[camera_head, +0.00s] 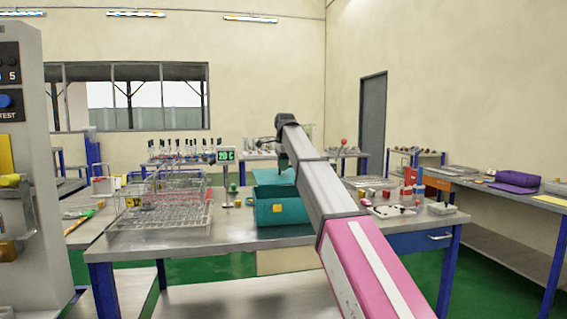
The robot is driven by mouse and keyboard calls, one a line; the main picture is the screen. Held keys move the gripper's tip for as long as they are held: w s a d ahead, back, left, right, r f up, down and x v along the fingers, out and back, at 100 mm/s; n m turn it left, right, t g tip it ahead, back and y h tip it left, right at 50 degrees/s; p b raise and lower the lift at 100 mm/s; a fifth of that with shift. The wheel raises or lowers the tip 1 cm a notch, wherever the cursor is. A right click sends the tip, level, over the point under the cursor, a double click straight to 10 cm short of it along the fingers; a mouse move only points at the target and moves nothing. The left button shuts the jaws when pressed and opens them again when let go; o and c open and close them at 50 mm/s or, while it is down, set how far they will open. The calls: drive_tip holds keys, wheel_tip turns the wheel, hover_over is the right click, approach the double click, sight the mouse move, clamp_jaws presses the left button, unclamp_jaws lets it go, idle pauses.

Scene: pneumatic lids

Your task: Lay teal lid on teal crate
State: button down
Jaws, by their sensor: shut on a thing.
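The teal crate (297,213) stands on the metal workbench near its middle, with an orange-yellow patch on its front. The teal lid (268,177) shows just above the crate's back part, partly hidden by my arm. My gripper (284,166) points down at the lid and is shut on it. Its fingertips are small and partly covered by the arm. I cannot tell whether the lid touches the crate's rim.
A wire rack (160,208) stands left of the crate, with a small green display (226,156) on a post between them. Small red and white parts (385,192) lie to the right. The bench front (230,246) is bare. A grey machine (30,170) stands at far left.

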sight(282, 174)
drive_tip(key=shift+w+a+r, duration=0.15)
drive_tip(key=shift+w, duration=0.35)
drive_tip(key=shift+w+g, duration=0.15)
drive_tip(key=shift+g, duration=0.15)
drive_tip(key=shift+a+r+m, duration=0.1)
drive_tip(key=shift+m, duration=0.2)
drive_tip(key=shift+f+g, duration=0.3)
drive_tip(key=shift+f, duration=2.95)
drive_tip(key=shift+f, duration=0.3)
drive_tip(key=c, duration=1.1)
unclamp_jaws()
drive_tip(key=shift+r, duration=0.1)
